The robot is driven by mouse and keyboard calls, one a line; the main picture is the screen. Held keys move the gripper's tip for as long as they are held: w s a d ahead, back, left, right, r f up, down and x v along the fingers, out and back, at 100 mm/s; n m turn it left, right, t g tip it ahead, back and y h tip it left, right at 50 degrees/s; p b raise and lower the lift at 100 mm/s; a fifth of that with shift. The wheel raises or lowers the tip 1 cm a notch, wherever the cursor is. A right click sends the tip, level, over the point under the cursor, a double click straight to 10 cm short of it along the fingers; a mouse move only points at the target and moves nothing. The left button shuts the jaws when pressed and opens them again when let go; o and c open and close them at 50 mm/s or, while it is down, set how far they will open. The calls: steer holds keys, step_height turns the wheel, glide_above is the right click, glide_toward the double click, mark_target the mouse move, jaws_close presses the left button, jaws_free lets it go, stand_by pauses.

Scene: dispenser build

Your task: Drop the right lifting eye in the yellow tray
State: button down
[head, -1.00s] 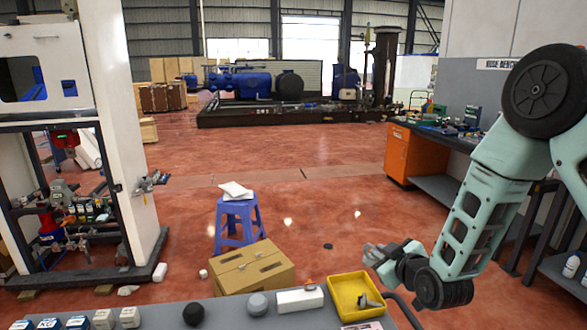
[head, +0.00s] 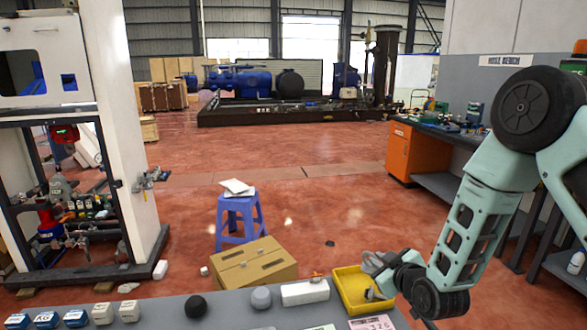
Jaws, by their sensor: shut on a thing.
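The yellow tray (head: 346,292) sits on the grey bench top at the lower right of the head view. My gripper (head: 376,264) is over the tray's far right part and covers some of it. It is shut on a small grey ring-like piece, which looks like a lifting eye (head: 370,261); the fingers and the piece are hard to tell apart. Another small grey metal piece (head: 370,294) lies in the tray at its right side, partly beneath my wrist.
A white block (head: 305,292), a grey ball (head: 261,298) and a black ball (head: 195,306) stand left of the tray. Several labelled cubes line the bench's left end. A cardboard box (head: 255,264) and a blue stool (head: 240,220) stand beyond the bench.

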steer(key=c, duration=1.4)
jaws_free()
steer(key=shift+c, duration=0.2)
steer(key=p+v, duration=1.4)
steer(key=v, duration=0.3)
steer(key=shift+s+r, duration=0.15)
steer(key=shift+s, duration=0.05)
